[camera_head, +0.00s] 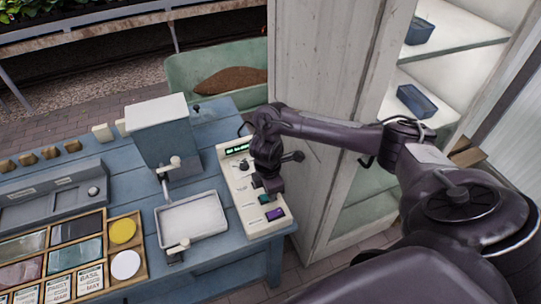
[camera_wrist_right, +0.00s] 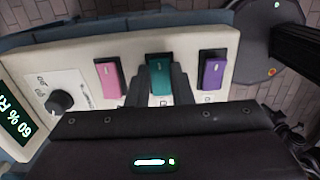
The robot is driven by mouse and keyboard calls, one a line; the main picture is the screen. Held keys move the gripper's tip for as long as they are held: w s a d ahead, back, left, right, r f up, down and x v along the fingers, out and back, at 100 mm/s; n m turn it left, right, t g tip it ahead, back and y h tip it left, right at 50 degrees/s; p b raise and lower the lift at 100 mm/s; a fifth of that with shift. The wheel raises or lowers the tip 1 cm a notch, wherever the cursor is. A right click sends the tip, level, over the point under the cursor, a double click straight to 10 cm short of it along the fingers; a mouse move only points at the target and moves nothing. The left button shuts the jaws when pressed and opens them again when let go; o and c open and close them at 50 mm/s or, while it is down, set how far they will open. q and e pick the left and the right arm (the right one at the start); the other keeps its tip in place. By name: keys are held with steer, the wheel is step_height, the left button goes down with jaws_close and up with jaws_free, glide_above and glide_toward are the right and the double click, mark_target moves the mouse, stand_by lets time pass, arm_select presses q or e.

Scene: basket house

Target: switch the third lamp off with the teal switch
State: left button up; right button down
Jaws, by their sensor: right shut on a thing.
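The teal switch (camera_wrist_right: 160,74) sits in the middle of three rocker switches on a cream control panel (camera_wrist_right: 130,48). In the head view the teal switch (camera_head: 264,198) shows just in front of my right gripper (camera_head: 268,184). In the wrist view the fingers of my right gripper (camera_wrist_right: 165,84) are close together at the teal switch, shut on it and partly covering its lower part. A pink switch (camera_wrist_right: 110,76) is on its left and a purple switch (camera_wrist_right: 213,75) on its right. I cannot make out the third lamp. My left gripper is not in view.
The panel stands at the right edge of a blue table (camera_head: 210,265). A dark knob (camera_wrist_right: 59,102) and a green display (camera_wrist_right: 15,118) are on it. A white tray (camera_head: 190,218) and a seed box (camera_head: 75,260) lie left. A cabinet (camera_head: 325,60) stands behind.

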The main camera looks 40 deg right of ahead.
steer(key=h+p, duration=0.1)
steer(key=p, duration=0.2)
steer(key=a+h+p, duration=0.1)
steer(key=p, duration=0.1)
steer(key=shift+w+r+g+h+p, duration=0.15)
steer(key=shift+r+g+h+p, duration=0.15)
steer(key=shift+r+h+p, duration=0.1)
steer(key=shift+a+f+h+p, duration=0.15)
steer(key=shift+f+h+p, duration=0.1)
steer(key=shift+h+p, duration=0.35)
steer(key=shift+f, duration=0.1)
steer(key=c, duration=1.3)
jaws_free()
